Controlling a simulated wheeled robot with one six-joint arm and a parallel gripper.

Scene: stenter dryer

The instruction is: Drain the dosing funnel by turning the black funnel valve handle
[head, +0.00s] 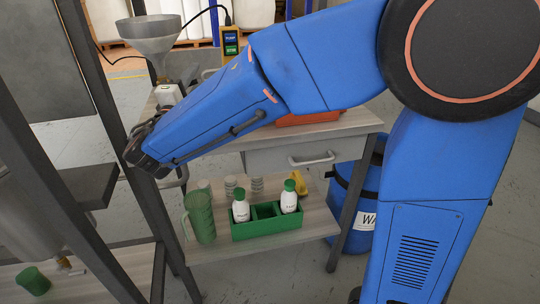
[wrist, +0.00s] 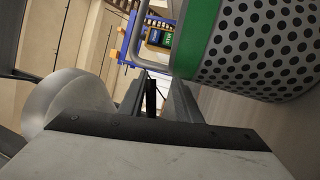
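A grey metal funnel (head: 148,40) stands at the back left in the head view, its narrow stem pointing down. My gripper (head: 143,156) is below it, at the left front corner of the bench. In the wrist view my gripper (wrist: 155,95) has its two fingers apart. A narrow black bar (wrist: 151,97) shows between them; I cannot tell whether it is the funnel valve handle or whether the fingers touch it. No black valve handle is clear in the head view, where my arm hides part of the area under the funnel.
A grey vessel (head: 28,195) with a brass outlet (head: 65,262) is at far left, near a green cup (head: 34,281). Dark frame posts stand close to my gripper. A green jug (head: 199,217) and green bottle crate (head: 267,230) are on the lower shelf. A perforated drum (wrist: 265,45) is close in the wrist view.

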